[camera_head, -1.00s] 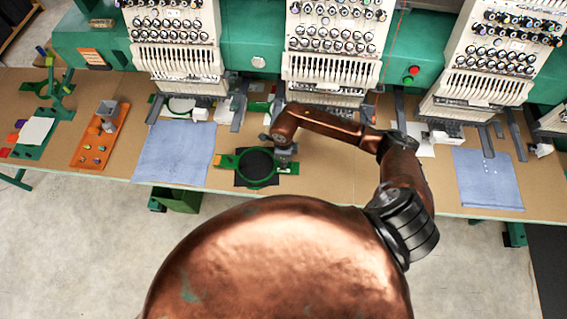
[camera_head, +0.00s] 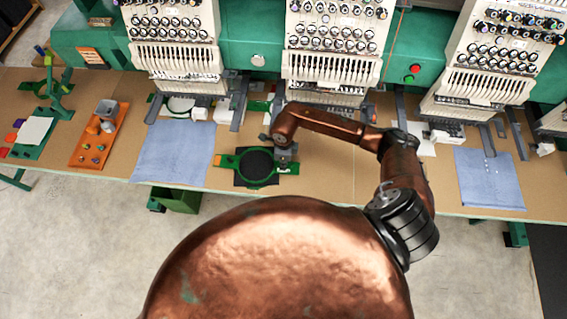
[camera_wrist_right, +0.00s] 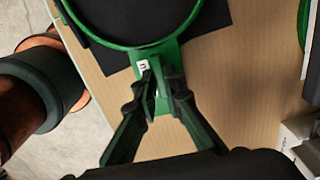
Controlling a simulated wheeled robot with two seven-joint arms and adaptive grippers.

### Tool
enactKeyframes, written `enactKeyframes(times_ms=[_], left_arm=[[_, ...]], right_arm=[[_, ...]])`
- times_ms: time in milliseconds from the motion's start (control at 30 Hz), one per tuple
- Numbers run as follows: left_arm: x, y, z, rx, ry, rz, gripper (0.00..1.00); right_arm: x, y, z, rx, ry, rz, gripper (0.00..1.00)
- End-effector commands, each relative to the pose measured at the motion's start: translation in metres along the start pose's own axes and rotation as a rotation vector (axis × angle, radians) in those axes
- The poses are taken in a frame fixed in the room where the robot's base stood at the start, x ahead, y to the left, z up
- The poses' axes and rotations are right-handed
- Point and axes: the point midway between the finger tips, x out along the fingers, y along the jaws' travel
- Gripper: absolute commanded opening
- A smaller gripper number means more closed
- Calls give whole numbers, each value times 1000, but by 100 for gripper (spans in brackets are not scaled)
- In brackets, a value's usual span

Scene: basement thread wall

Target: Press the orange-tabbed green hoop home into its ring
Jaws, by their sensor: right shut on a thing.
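The green hoop (camera_head: 241,173) lies on the table around a dark round of black cloth (camera_head: 258,163). Its orange tab (camera_head: 218,160) shows at the left end of its arm in the head view. My right gripper (camera_head: 284,157) is at the hoop's right side. The hoop's rim (camera_wrist_right: 140,47) runs off the top of that view. I cannot tell hoop and ring apart or how deep it sits. My left gripper is out of view.
White embroidery machines (camera_head: 331,45) stand along the back. Blue cloths lie left (camera_head: 172,152) and right (camera_head: 488,178) on the table (camera_head: 335,183). An orange tray (camera_head: 96,149) and a green stand (camera_head: 55,98) are at far left. Table between hoop and right cloth is mostly bare.

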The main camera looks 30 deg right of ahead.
Motion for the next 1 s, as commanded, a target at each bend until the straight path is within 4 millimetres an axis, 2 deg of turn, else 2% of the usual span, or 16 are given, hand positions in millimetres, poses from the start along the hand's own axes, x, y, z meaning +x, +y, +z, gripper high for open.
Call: enactKeyframes(times_ms=[433,467,733,1000], left_arm=[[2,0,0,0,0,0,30],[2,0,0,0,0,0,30],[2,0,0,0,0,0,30],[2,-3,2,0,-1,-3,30]], right_arm=[[2,0,0,0,0,0,0],[2,0,0,0,0,0,10],[2,0,0,0,0,0,29],[2,0,0,0,1,0,30]])
